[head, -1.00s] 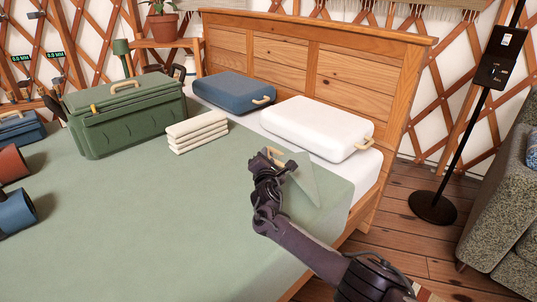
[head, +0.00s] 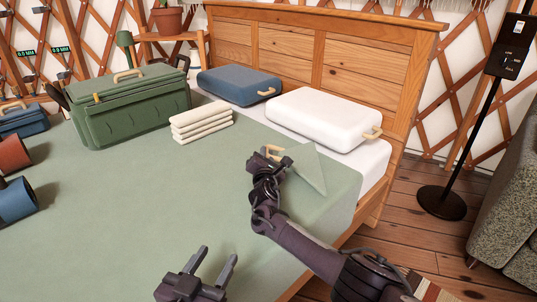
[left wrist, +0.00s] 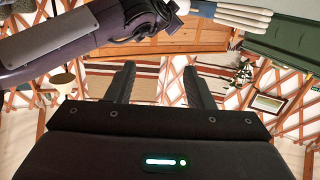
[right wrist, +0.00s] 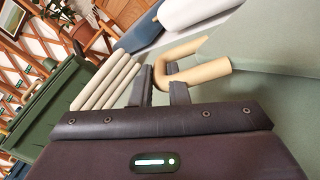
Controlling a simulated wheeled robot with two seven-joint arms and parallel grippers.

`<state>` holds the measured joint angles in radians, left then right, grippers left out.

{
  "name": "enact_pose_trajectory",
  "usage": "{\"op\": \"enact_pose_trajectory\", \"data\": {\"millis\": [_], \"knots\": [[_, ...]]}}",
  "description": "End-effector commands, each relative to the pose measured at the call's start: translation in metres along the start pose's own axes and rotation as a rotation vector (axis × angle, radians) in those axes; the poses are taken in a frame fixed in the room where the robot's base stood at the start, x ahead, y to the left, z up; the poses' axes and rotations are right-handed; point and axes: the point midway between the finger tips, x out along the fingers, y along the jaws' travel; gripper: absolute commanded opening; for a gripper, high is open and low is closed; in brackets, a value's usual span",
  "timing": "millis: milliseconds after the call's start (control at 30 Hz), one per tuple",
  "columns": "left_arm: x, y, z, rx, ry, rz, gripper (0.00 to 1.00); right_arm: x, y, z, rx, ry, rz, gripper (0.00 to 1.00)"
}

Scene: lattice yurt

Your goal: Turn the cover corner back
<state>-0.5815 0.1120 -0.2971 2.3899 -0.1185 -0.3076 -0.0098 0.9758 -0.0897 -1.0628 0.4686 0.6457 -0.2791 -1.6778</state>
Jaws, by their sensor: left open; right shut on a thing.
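The green cover (head: 110,215) lies over the bed. Its corner flap (head: 310,167) stands folded up near the white pillow, as a pale green triangle. A tan loop handle (head: 272,152) is at the flap; it shows large in the right wrist view (right wrist: 205,68). My right gripper (head: 282,163) is shut on this handle, with its fingers on either side of the loop in the right wrist view. My left gripper (head: 216,258) is open and empty above the cover at the bottom of the head view. Its spread fingers show in the left wrist view (left wrist: 160,88).
A white pillow (head: 325,118) and a blue pillow (head: 240,84) lie by the headboard (head: 340,68). A green chest (head: 135,112) and folded cream cloths (head: 200,124) stand on the cover. A black stand (head: 467,150) is at right. The cover's middle is clear.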

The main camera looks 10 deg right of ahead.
Motion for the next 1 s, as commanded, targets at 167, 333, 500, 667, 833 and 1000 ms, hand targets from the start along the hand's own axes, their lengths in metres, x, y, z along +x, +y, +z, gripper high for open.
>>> {"op": "enact_pose_trajectory", "data": {"millis": [167,333,500,667,833,1000], "knots": [[0.001,0.0,-0.033,0.007,0.16,0.003,0.48,0.001,-0.003,-0.003,0.001,-0.001,-0.001,0.0],[-0.001,0.0,-0.05,0.01,0.235,0.004,0.48,0.002,-0.003,-0.004,0.002,-0.003,-0.002,0.0],[-0.002,0.0,-0.055,0.01,0.259,0.005,0.48,0.002,-0.003,-0.003,0.002,-0.004,-0.002,0.0],[-0.002,0.001,-0.055,0.01,0.26,0.006,0.48,0.002,-0.003,-0.003,0.002,-0.005,-0.002,0.0],[-0.002,0.001,-0.055,0.01,0.259,0.006,0.48,0.002,-0.003,-0.003,0.002,-0.005,-0.001,0.18],[-0.002,0.001,-0.055,0.009,0.259,0.007,0.48,0.002,-0.003,-0.003,0.001,-0.004,-0.001,0.36]]}}
